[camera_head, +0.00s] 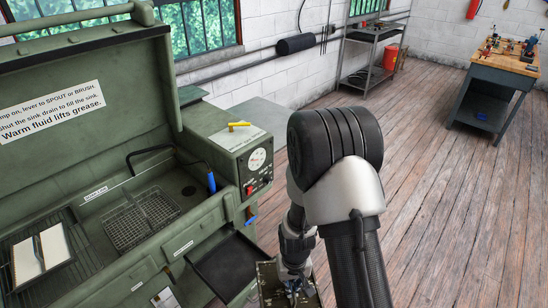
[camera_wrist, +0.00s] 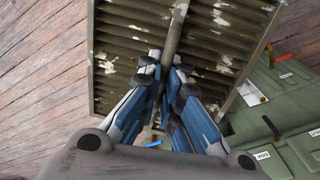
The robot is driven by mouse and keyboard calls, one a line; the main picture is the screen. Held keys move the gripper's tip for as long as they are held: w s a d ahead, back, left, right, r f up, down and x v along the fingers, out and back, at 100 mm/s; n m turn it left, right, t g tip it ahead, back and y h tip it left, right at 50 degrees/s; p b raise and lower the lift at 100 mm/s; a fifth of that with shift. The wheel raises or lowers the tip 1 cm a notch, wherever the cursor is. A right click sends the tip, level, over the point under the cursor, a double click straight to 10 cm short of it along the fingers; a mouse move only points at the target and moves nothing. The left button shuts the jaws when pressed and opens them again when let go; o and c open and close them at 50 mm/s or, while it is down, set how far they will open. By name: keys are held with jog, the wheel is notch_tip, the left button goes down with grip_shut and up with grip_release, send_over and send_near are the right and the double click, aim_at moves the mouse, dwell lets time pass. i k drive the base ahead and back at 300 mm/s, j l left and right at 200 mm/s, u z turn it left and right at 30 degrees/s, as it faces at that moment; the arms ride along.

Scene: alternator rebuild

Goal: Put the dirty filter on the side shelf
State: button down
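The dirty filter (camera_wrist: 125,50) is a louvred rectangular panel with dark slats and pale, flaking patches. It fills the upper middle of the wrist view; part of it shows at the bottom of the head view (camera_head: 268,285). My gripper (camera_wrist: 165,62) is shut on the filter's centre bar, with one finger on each side. In the head view my gripper (camera_head: 295,287) is low in front of the green washer (camera_head: 215,130). A dark, flat shelf (camera_head: 228,264) sticks out from the washer's front, left of the filter. The filter appears apart from it.
The washer's lid (camera_head: 90,60) stands open. Its sink holds a wire basket (camera_head: 142,218), and a pale panel (camera_head: 40,255) lies on a rack at left. A wire shelving unit (camera_head: 370,35) and workbench (camera_head: 497,70) stand farther back. Wooden floor at right is clear.

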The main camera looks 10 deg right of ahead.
aim_at(276, 127)
jog(key=i+l, duration=1.05)
jog(key=i+j+u, duration=0.05)
jog(key=i, duration=0.05)
